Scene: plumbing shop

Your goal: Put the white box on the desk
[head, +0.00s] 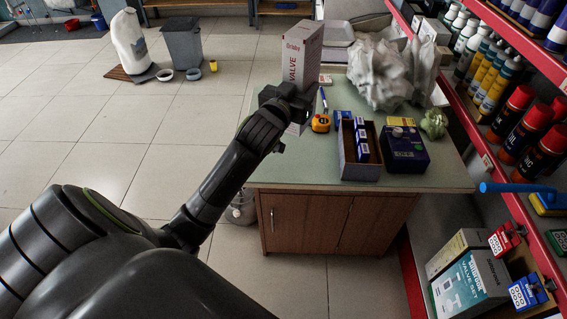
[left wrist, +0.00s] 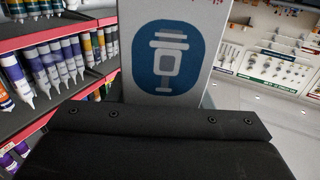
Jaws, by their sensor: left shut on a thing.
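The white box (head: 302,50), tall and printed with VALVE, stands upright at the left back of the desk (head: 445,172). My left gripper (head: 288,98) is shut on the lower part of the box. In the left wrist view the box (left wrist: 168,50) fills the middle, with a dark blue round picture on its face. The arm and gripper cover part of the box's lower end, so I cannot tell whether it touches the desk top. My right gripper is not in view.
On the desk are an orange tape measure (head: 321,123), an open box of small blue packs (head: 348,160), a dark blue box (head: 405,150) and crumpled pale plastic (head: 385,70). A red-edged shelf (head: 500,175) with bottles borders the right. The front left desk top is clear.

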